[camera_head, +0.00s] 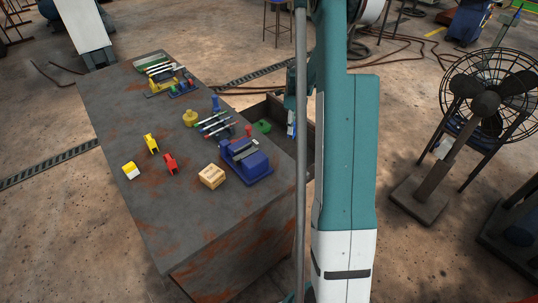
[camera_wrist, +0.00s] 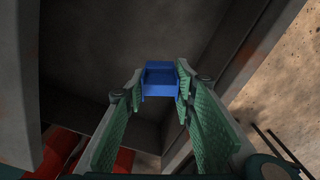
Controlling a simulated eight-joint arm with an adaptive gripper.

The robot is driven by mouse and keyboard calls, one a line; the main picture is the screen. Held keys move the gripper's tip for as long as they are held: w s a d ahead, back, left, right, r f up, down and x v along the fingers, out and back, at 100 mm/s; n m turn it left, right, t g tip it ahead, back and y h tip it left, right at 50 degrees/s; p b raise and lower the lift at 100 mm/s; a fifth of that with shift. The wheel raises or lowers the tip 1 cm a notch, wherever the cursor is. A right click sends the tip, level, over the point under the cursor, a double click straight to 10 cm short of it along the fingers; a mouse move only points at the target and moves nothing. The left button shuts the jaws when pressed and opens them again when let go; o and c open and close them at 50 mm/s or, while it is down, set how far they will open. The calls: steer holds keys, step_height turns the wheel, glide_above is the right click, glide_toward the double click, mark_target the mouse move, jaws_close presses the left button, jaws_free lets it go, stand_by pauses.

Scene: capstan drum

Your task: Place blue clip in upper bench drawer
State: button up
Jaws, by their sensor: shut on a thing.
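The blue clip (camera_wrist: 160,78) is held between the green-padded fingers of my gripper (camera_wrist: 160,88), at their tips in the wrist view. Behind the clip lies the dark grey inside of an open drawer (camera_wrist: 90,45), with its wall running along the right. In the head view the open drawer (camera_head: 309,150) sticks out from the right side of the bench (camera_head: 110,130). My gripper (camera_head: 291,118) is over it, partly hidden by my arm. I cannot tell whether the clip touches the drawer floor.
A blue vise (camera_head: 250,167), a wooden block (camera_head: 211,176), red clip (camera_head: 170,163) and yellow clip (camera_head: 151,144) stand on the bench. Red things (camera_wrist: 62,150) show at the wrist view's lower left. A fan (camera_head: 480,105) stands on the floor at right.

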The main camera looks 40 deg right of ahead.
steer(key=shift+f, duration=0.15)
steer(key=b, duration=0.1)
glide_toward(291, 151)
steer(key=shift+w, duration=0.2)
stand_by(0.4)
steer(key=shift+f+b, duration=0.65)
steer(key=shift+f, duration=1.1)
steer(key=shift+f, duration=0.15)
steer(key=o, duration=0.7)
steer(key=shift+o, duration=0.4)
steer(key=shift+r, duration=0.2)
step_height(291, 151, up, 12)
steer(key=shift+p, duration=1.2)
